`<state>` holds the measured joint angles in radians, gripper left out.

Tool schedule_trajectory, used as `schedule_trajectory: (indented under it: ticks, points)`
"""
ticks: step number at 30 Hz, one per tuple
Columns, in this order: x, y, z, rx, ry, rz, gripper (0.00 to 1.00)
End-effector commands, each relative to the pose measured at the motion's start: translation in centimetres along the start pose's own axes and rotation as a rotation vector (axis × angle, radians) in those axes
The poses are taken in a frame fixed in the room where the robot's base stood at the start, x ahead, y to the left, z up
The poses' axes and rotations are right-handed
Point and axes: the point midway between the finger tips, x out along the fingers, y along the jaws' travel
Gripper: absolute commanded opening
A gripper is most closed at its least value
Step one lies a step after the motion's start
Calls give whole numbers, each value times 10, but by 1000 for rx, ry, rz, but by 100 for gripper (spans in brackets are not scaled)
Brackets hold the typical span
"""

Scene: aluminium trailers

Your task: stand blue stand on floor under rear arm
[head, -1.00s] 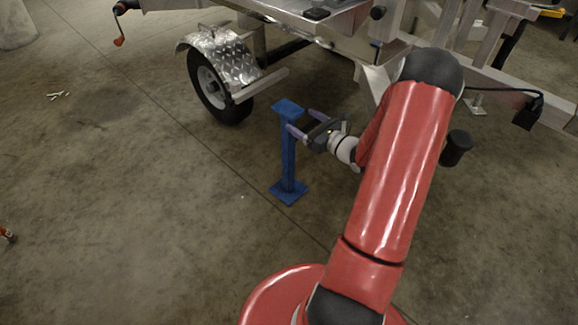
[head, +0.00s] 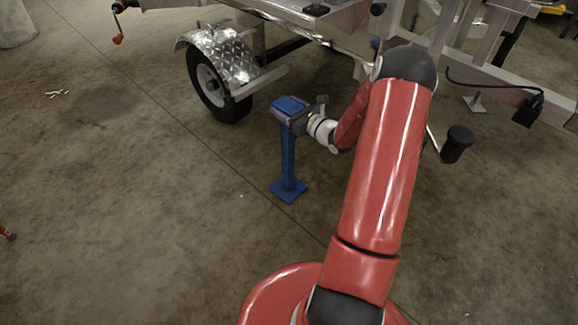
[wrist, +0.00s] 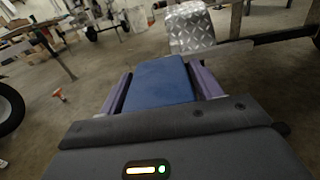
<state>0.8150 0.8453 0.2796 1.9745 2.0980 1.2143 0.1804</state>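The blue stand (head: 288,155) is upright on the concrete floor, with a square base plate and a square top plate, a little in front of the trailer wheel. My gripper (head: 287,112) is at the top of the stand, reaching in from the right. In the wrist view the blue top plate (wrist: 160,82) lies between my two purple fingers, with a narrow dark gap at its left side. My gripper looks open around it; finger contact is hard to make out. A short metal arm (head: 260,84) juts out by the wheel, behind the stand; I cannot tell whether it is the rear arm.
The trailer's wheel (head: 218,88) and its tread-plate fender (head: 222,54) stand behind the stand. A metal support foot (head: 474,103) and a dark box on a cable (head: 528,111) are at the right.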

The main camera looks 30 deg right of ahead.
Motion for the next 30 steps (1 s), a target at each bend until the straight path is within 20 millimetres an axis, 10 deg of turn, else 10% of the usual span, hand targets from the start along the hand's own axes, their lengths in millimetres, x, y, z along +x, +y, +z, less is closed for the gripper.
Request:
schedule_trajectory:
  ticks: [14, 30]
  points:
    - [0, 0, 0, 0, 0, 0, 1]
    - [1, -1, 16, -8, -14, 1, 0]
